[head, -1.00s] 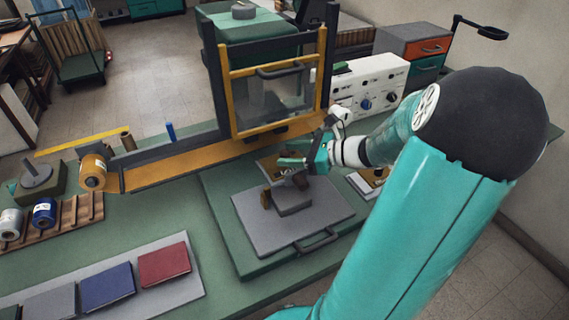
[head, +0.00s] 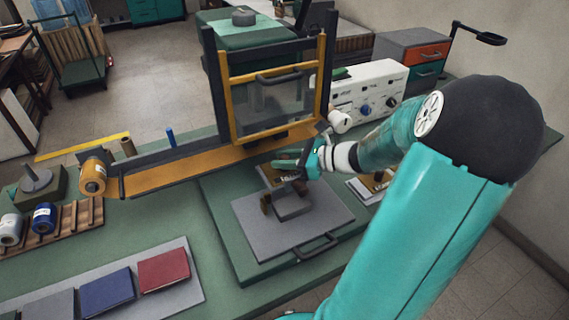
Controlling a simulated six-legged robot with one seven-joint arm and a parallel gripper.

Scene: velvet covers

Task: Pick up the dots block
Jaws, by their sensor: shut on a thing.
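My gripper (head: 290,172) is over the back part of a grey plate (head: 262,233) on the bench. It is shut on a small brown block with pale marks (head: 270,177), which appears to be the dots block. The fingers hide part of it, and its pattern is too small to read. A grey fixture with brown upright pieces (head: 292,208) stands on the plate just in front of the gripper. I cannot tell whether the held block touches the fixture or the plate.
A yellow-framed guard window (head: 275,100) stands behind the gripper. A white control box (head: 366,92) is at its right. A pale tray (head: 360,188) with a brown block lies right of the plate. Red and blue covers (head: 163,270) lie at the front left.

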